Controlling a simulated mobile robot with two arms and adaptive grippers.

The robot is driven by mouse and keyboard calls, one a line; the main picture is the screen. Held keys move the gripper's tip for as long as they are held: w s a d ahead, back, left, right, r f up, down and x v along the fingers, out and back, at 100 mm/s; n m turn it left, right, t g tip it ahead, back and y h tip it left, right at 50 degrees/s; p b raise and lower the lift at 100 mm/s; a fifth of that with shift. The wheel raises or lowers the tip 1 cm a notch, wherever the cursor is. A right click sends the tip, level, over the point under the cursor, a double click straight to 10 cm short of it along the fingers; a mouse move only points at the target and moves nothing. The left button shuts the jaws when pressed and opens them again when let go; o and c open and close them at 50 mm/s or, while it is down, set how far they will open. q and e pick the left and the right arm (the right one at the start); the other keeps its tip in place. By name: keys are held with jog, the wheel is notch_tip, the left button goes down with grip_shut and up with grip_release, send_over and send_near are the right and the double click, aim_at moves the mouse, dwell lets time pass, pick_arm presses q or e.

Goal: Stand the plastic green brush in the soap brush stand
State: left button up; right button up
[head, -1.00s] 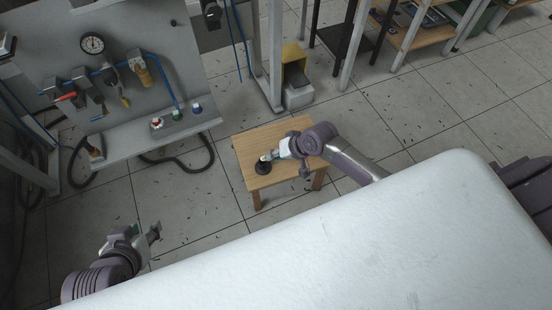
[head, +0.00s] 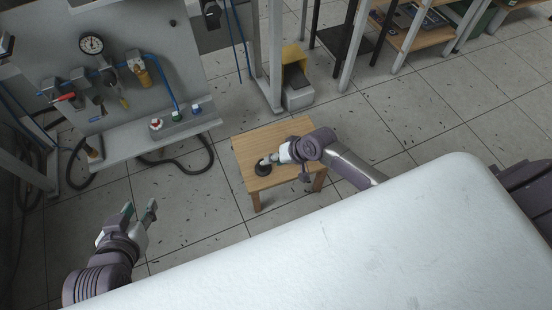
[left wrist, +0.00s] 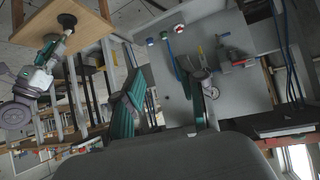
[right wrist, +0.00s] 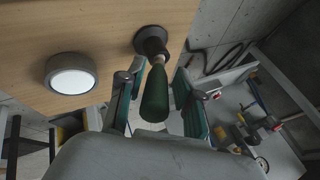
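The green brush (right wrist: 155,95) shows in the right wrist view, its handle pointing towards my right wrist. Its far end meets a dark round stand (right wrist: 151,38) on the wooden table; the exact seating inside is hidden. The dark stand also shows in the head view (head: 262,169). My right gripper (right wrist: 158,104) is open, with its fingers either side of the handle and visible gaps between. My left gripper (head: 139,208) is open and empty over the floor, away from the table; its spread fingers show in the left wrist view (left wrist: 165,105).
A grey round container with a white top (right wrist: 71,75) sits on the table (right wrist: 30,30) beside the stand. A pneumatic panel (head: 130,60) stands behind at left. A white surface (head: 350,240) fills the front.

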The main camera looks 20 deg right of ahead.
jog(key=shift+o, duration=0.2)
jog(key=shift+r, duration=0.1)
jog(key=shift+r, duration=0.2)
jog(key=p+v, duration=0.5)
jog(key=v, duration=0.7)
jog(key=s+a+r+n+g+h, duration=0.1)
jog(key=s+a+r+n, duration=0.1)
jog(key=s+a+n, duration=0.45)
pick_arm(q)
jog(key=s+a+f+g+y, duration=0.1)
jog(key=s+a+f+g, duration=0.2)
jog(key=s+g, duration=0.3)
jog(key=s+f, duration=0.1)
jog(key=s, duration=0.3)
jog(key=shift+s+a+g+y, duration=0.2)
jog(key=shift+g+y, duration=0.1)
jog(key=shift+g, duration=0.1)
pick_arm(e)
jog(key=s+d+r+h, duration=0.1)
jog(key=s+d+r, duration=0.1)
jog(key=s, duration=0.3)
jog(key=s+d+r+m+h, duration=0.1)
jog(key=s+d+r+h, duration=0.1)
jog(key=s, duration=0.3)
jog(key=shift+d+r+g, duration=0.3)
jog(key=shift+m, duration=0.25)
